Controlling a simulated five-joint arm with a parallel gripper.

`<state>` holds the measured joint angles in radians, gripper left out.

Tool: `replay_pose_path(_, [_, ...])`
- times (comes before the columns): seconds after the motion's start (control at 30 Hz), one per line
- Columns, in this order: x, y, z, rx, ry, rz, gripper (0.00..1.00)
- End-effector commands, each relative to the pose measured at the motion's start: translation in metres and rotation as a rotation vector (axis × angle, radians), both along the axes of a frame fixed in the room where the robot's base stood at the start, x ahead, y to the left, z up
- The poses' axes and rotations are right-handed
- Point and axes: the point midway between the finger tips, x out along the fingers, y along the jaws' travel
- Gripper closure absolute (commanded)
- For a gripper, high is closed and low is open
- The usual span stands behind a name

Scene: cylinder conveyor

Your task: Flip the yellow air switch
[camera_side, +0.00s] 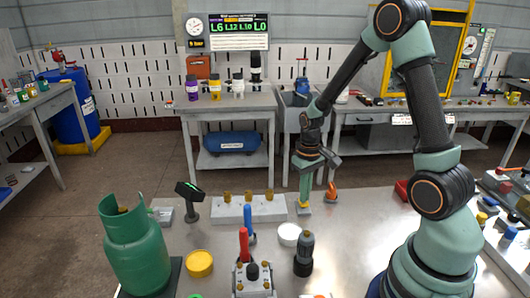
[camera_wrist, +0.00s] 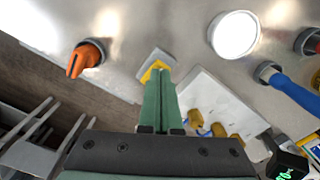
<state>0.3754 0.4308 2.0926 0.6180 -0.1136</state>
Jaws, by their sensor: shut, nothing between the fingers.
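The yellow air switch (camera_side: 303,205) stands on a small grey base on the metal bench, near the bench's far edge. In the wrist view the yellow switch (camera_wrist: 149,73) shows beside the fingertips, partly hidden behind them. My gripper (camera_side: 305,198) points down with its green fingers together, directly at the switch. In the wrist view my gripper (camera_wrist: 158,75) has closed fingers with nothing between them. I cannot tell whether the fingertips touch the switch or which way its lever is set.
An orange-handled piece (camera_side: 331,192) stands just right of the switch. A white block with brass fittings (camera_side: 248,210) lies to the left. A white round dish (camera_side: 289,235), blue-handled piece (camera_wrist: 292,92), red-handled piece (camera_side: 244,245) and green gas cylinder (camera_side: 137,250) also occupy the bench.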

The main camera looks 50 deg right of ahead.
Motion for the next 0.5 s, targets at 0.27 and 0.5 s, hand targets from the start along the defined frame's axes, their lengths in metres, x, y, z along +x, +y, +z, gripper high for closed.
replay_pose_path(0.27, [-0.0001, 0.0, -0.004, 0.0, 0.001, 0.0, 1.0])
replay_pose_path(0.5, [0.0001, 0.0, -0.0071, 0.0, 0.0, 0.0, 1.0])
